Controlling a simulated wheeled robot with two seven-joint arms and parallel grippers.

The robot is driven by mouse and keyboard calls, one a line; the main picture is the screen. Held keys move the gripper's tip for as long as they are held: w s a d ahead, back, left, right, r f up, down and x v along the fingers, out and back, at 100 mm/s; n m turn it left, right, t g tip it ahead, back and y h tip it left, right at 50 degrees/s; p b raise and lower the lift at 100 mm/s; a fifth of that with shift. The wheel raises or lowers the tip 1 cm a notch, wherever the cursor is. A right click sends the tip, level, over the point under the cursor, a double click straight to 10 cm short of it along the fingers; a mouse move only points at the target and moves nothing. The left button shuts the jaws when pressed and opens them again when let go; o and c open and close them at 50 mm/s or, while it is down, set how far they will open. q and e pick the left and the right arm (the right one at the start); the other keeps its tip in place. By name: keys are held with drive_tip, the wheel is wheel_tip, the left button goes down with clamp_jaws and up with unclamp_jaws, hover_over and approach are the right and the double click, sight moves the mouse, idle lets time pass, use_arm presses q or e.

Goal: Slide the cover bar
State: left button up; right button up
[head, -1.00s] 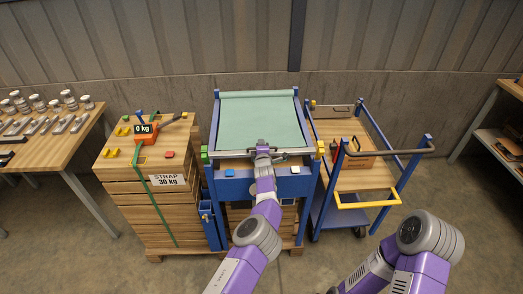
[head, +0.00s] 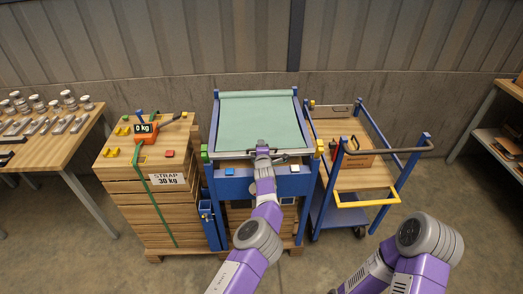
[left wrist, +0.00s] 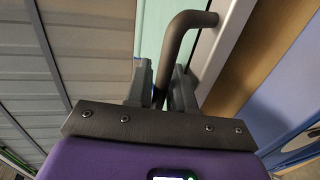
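The cover bar (head: 230,154) is a thin pale bar across the front edge of a green sheet (head: 260,118), on top of a blue-framed bench. A dark bent handle (left wrist: 177,42) shows in the left wrist view beside the green sheet and a pale rail. My left gripper (head: 262,148) is at the middle of the bar. In the left wrist view its fingers (left wrist: 164,80) sit on both sides of the handle and appear closed against it. The handle's lower end is hidden between the fingers. My right arm shows at the lower right, but its gripper is out of view.
A wooden stack (head: 150,215) with a scale reading 0 kg stands left of the bench. A blue trolley (head: 365,180) with a yellow bar stands close on the right. A table (head: 60,150) with insulators is at far left. The wall is behind.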

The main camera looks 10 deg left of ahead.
use_arm(q)
drive_tip(key=shift+s+d+r+p, duration=0.1)
drive_tip(key=shift+s+r+p, duration=0.25)
drive_tip(key=shift+s+p, duration=0.45)
drive_tip(key=p+v, duration=0.1)
drive_tip(key=v, duration=0.2)
drive_tip(key=p+v, duration=0.2)
drive_tip(key=shift+s+d+f, duration=0.15)
drive_tip(key=shift+s+d, duration=0.05)
drive_tip(key=shift+s, duration=0.2)
